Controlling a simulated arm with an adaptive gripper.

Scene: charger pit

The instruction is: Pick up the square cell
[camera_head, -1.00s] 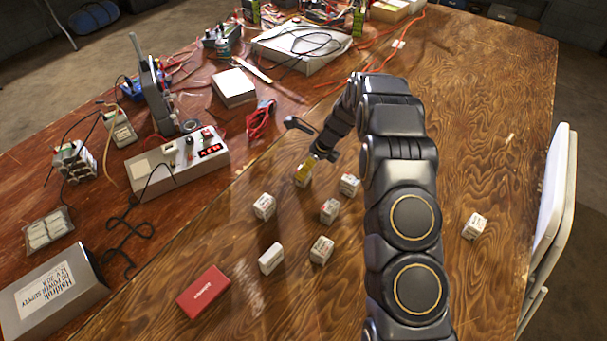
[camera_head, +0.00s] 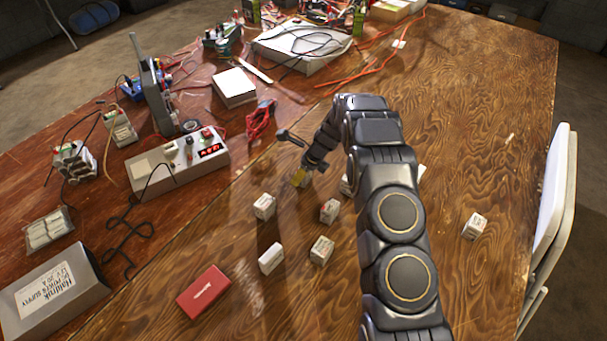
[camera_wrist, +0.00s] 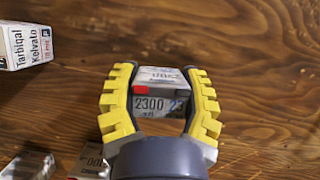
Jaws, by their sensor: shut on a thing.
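My gripper (camera_wrist: 161,103) has yellow ridged fingers and is shut on a boxy grey-white cell (camera_wrist: 152,105), one finger on each side. The cell has a red mark and the print "2300" on its near face. In the head view my gripper (camera_head: 300,178) is over the middle of the wooden table, left of my arm. The held cell is mostly hidden there, and I cannot tell whether it is clear of the table. Other small white cells stand nearby, one to the left (camera_head: 264,206) and one to the right (camera_head: 330,210).
More white blocks stand in front (camera_head: 321,250) (camera_head: 271,258), and another at the right (camera_head: 475,226). A red box (camera_head: 203,292) lies at the front. A metal control box (camera_head: 178,160) and cables are on the left. The table's right side is mostly clear.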

